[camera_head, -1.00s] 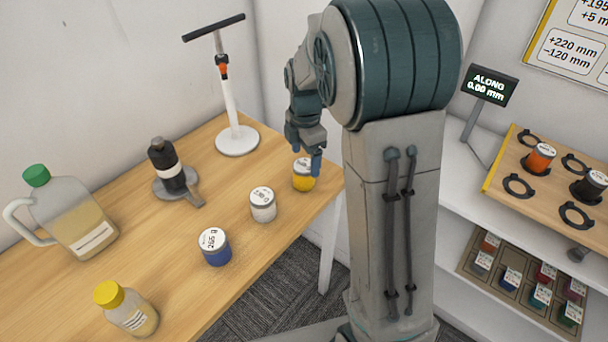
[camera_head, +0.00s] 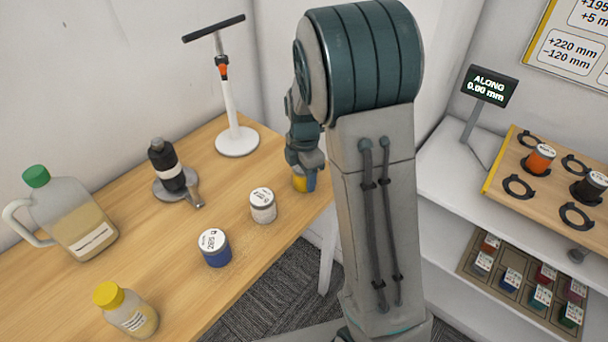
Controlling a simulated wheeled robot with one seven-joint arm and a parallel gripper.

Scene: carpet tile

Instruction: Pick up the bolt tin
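Three tins stand on the wooden table: a blue tin (camera_head: 214,249), a white-and-grey tin (camera_head: 262,207) and a yellow tin (camera_head: 299,183) near the right edge. Their lid print is too small for me to tell which is the bolt tin. My gripper (camera_head: 306,180) points down at the yellow tin, with a blue finger in front of its right side. My gripper covers the tin's lid. The other finger is hidden, so I cannot tell whether the gripper has closed on the tin.
A jug (camera_head: 75,218), a yellow-capped bottle (camera_head: 127,310), a black bottle (camera_head: 167,165) and a white stand (camera_head: 236,138) share the table (camera_head: 165,238). At right, a ringed board (camera_head: 513,160) holds an orange tin (camera_head: 539,158) and a black tin (camera_head: 588,187).

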